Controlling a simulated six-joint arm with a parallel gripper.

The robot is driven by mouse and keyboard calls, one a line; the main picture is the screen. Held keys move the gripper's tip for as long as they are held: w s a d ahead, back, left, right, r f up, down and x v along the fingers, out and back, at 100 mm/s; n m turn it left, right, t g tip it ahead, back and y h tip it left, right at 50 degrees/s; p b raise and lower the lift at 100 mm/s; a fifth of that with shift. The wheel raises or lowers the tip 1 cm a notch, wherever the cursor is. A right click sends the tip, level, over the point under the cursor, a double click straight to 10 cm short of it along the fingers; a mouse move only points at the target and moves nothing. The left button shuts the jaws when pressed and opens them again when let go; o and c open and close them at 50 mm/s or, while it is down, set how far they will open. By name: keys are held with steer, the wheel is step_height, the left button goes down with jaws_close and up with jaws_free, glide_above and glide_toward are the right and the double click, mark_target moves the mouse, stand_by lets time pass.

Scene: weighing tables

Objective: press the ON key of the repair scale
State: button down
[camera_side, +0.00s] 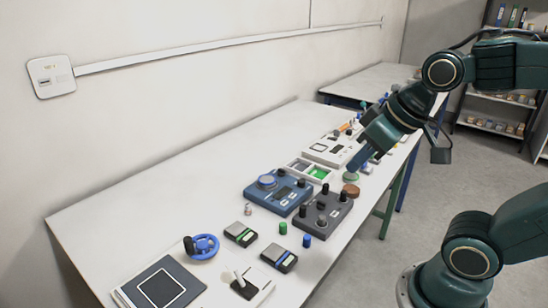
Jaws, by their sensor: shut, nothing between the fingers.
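No readable label tells me which device is the repair scale, and no ON key can be made out at this size. A blue device (279,199) with a round blue disc and black knobs sits mid-table. A dark grey box (322,218) with black knobs stands just right of it. A white device (327,152) with a dark panel lies farther back. My gripper (356,163) is shut and empty, pointing down and left above the table's right side, near the white device. Whether its tips touch anything cannot be told.
A tray with a green compartment (319,173) and a brown round piece (351,190) lie near my gripper. Two small dark devices (240,234), a blue handwheel (205,246), a joystick box (246,287) and a dark square pad (160,287) occupy the near end. The table's left side (170,215) is clear.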

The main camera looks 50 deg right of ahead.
steer(key=w+d+f+m, duration=0.1)
steer(key=w+d+f, duration=0.15)
steer(key=w, duration=0.65)
steer(key=m+t, duration=0.3)
steer(key=m, duration=0.3)
glide_above(284, 203)
steer(key=s, duration=0.1)
step_height(284, 203, down, 15)
steer(key=shift+d+r+y, duration=0.15)
steer(key=shift+d+y, duration=0.05)
steer(key=shift+y, duration=0.2)
steer(key=shift+f, duration=0.2)
steer(key=shift+f, duration=4.2)
